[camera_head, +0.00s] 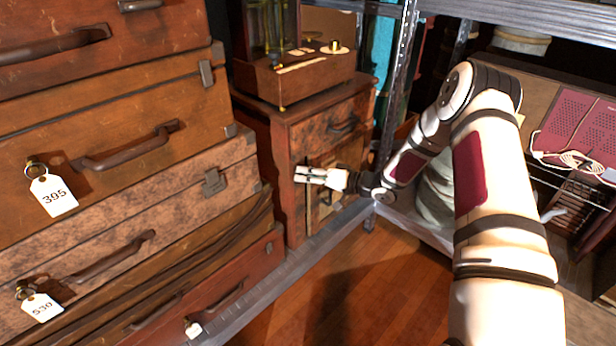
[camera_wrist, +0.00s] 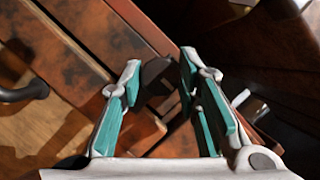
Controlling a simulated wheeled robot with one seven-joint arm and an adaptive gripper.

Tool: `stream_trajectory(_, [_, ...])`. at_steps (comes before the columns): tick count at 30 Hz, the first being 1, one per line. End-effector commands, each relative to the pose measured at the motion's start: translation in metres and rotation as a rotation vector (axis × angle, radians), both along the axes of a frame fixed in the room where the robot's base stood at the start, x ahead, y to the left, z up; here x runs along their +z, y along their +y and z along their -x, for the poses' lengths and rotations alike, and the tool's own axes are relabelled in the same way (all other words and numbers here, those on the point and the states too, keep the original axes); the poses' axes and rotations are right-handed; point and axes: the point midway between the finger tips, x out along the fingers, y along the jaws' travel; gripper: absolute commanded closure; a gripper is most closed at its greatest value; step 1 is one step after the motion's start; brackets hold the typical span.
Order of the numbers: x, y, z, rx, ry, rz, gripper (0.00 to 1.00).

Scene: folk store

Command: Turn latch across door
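A small wooden cabinet (camera_head: 290,135) stands in the middle of the head view, with a drawer above a lower door (camera_head: 325,160). My gripper (camera_head: 300,174) is in front of the cabinet and hides part of the door. In the wrist view, my gripper (camera_wrist: 160,68) has its teal-padded fingers apart. A dark piece (camera_wrist: 155,76) shows between the fingertips; it may be the latch, and I cannot tell whether a finger touches it. The lighter door panel (camera_wrist: 45,125) lies to the lower left. I cannot make out the latch in the head view.
A dark drawer handle (camera_wrist: 22,93) is at the left of the wrist view. Stacked suitcases (camera_head: 130,150) rise close on the left. A wooden box device (camera_head: 300,75) sits on the cabinet. A metal shelf (camera_head: 395,80) stands to the right. Wooden floor (camera_head: 340,285) is clear in front.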

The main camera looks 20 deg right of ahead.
Motion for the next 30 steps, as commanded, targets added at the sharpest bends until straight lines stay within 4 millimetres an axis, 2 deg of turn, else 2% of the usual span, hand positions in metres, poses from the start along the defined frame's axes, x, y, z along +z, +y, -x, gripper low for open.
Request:
stream_trajectory(13, [0.001,-0.006,0.004,-0.001,0.000,0.000,0.62])
stream_trajectory(30, [0.023,-0.076,0.072,-0.002,0.001,0.001,0.62])
